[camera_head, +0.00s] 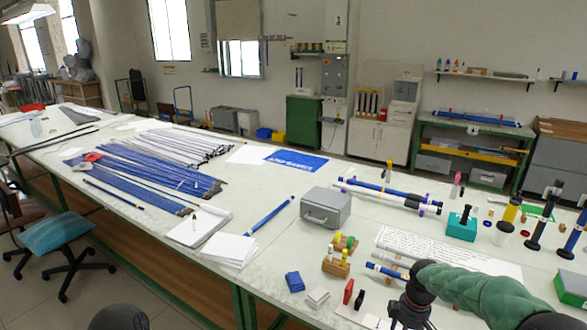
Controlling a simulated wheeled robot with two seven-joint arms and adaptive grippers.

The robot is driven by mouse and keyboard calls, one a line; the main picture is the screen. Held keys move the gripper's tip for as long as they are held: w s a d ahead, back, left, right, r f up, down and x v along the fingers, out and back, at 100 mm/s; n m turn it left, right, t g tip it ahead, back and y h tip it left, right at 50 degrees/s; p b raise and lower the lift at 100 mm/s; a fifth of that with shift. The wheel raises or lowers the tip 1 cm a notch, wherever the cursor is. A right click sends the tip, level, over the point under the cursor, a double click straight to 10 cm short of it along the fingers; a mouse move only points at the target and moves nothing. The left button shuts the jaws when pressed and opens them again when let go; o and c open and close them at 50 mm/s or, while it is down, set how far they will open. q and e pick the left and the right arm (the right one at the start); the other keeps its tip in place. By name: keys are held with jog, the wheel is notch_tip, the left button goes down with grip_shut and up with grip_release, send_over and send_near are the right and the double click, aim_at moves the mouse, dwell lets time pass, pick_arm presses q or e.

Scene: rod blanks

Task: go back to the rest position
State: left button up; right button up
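My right arm, in a green sleeve, comes in from the right edge. Its black gripper (408,312) points down over the front edge of the long white table (265,275). The fingertips are small and dark at the bottom of the picture, so I cannot tell whether they are open or shut. A short blue rod (386,271) lies just behind and left of this gripper, and part of it may be hidden by the arm. My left gripper is not in view; only a dark rounded shape shows at the bottom left edge.
A grey metal box (326,208) stands behind. Bundled blue rods (150,172) lie farther left. Black stands (545,215) rise at the right. A chair (62,240) stands left of the table.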

jog(key=s+a+f+m+y, duration=0.2)
jog(key=s+a+f+m, duration=0.2)
jog(key=s+a+f, duration=0.55)
jog(key=s+a+f+m+y, duration=0.1)
jog(key=s+a+f+m, duration=0.3)
jog(key=a+f, duration=0.55)
jog(key=s+a+f+m, duration=0.1)
jog(key=s+f+m, duration=0.3)
jog(key=s, duration=0.6)
notch_tip(320, 180, down, 2)
jog(key=shift+s+a+f+m, duration=0.15)
jog(key=shift+s+a+m, duration=0.05)
jog(key=shift+s+m, duration=0.2)
